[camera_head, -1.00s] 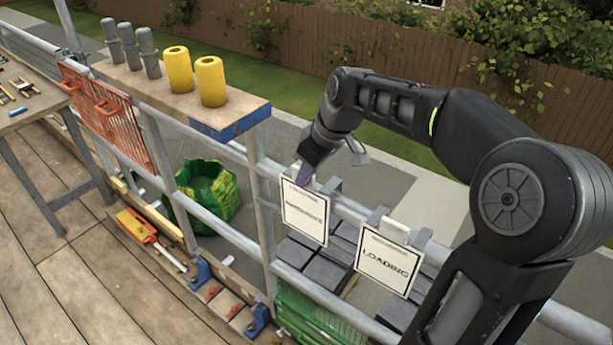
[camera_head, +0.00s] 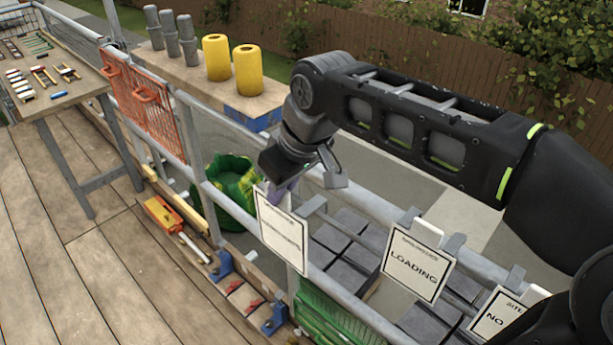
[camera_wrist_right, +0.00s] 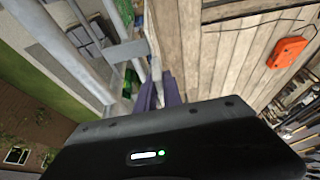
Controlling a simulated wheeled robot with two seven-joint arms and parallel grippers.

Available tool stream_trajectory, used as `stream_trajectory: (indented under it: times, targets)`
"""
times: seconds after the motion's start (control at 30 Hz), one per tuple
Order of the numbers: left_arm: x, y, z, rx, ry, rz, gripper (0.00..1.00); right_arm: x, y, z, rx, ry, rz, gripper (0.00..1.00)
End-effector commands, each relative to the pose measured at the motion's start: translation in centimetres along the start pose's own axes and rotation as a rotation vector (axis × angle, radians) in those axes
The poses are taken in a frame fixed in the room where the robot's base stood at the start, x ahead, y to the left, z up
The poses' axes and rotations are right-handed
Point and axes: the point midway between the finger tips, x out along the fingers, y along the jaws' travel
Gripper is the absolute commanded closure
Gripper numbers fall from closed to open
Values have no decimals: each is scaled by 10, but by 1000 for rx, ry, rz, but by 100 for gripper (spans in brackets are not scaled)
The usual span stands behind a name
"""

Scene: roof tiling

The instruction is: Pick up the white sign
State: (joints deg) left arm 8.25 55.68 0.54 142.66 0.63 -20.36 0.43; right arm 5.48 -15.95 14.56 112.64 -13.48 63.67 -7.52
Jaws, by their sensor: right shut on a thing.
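The white sign (camera_head: 282,238) is a square panel with a dark border and a small line of print too blurred to read. It hangs, slightly tilted, from my right gripper (camera_head: 280,193), whose purple fingers are shut on its top edge. The sign is in front of the guardrail; whether it touches the rail or a hook, I cannot tell. In the right wrist view the purple fingers (camera_wrist_right: 160,93) show just past the dark gripper body, and the sign is hard to make out. My left gripper is not in view.
A LOADING sign (camera_head: 414,268) and another sign (camera_head: 500,314) hang on the guardrail to the right, the latter partly behind my arm. Yellow cylinders (camera_head: 248,70) stand on a ledge (camera_head: 195,85) behind. An orange mesh barrier (camera_head: 150,108) is left. The plank floor (camera_head: 100,275) is mostly clear.

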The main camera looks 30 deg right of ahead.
Motion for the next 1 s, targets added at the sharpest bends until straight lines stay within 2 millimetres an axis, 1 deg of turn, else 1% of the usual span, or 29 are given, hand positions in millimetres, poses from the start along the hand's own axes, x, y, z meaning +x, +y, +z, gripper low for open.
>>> stream_trajectory:
  times: [0.03, 0.1, 0.23, 1.0]
  targets:
    - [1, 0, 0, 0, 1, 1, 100, 0, -6, 0, -1, 1, 0, 100]
    - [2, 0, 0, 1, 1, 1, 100, 0, -13, 0, -2, 1, 0, 100]
    - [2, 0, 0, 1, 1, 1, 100, -1, -18, 0, 0, 1, 1, 100]
    - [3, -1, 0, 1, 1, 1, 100, 0, -18, -1, 0, 2, 1, 100]
